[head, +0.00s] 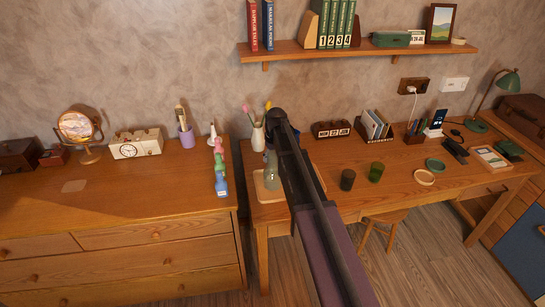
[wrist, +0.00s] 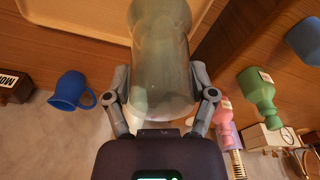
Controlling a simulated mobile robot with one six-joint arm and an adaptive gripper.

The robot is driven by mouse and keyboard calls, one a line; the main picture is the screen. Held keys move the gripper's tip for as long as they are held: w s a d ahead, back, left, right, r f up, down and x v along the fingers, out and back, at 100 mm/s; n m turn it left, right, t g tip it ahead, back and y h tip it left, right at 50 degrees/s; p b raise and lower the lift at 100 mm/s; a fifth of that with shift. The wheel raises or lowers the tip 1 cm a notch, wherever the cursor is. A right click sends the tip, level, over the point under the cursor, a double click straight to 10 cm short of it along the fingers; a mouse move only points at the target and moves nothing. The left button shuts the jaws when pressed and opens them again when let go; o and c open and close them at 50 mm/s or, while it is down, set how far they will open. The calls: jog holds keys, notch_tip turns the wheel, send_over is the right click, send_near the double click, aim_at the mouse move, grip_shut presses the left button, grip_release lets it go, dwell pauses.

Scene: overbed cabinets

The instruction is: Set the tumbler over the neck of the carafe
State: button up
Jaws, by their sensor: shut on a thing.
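My gripper (wrist: 162,80) is shut on the tumbler (wrist: 161,98), a pale grey-green clear glass, with one finger on each side. In the head view the pale green glass carafe (head: 272,180) stands upright on a wooden tray (head: 262,193) at the desk's left end. My arm hides part of it and most of my gripper. In the wrist view the glass lies in front of the tray (wrist: 85,15). The clear shapes overlap there, so I cannot tell where the tumbler meets the carafe or whether they touch.
A vase with tulips (head: 258,138) stands behind the tray. Several coloured bottles (head: 220,170) line the dresser's right edge. A blue mug (wrist: 70,91) shows in the wrist view.

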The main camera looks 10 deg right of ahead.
jog(key=shift+f, duration=0.15)
jog(key=o, duration=1.2)
jog(key=shift+r, duration=0.2)
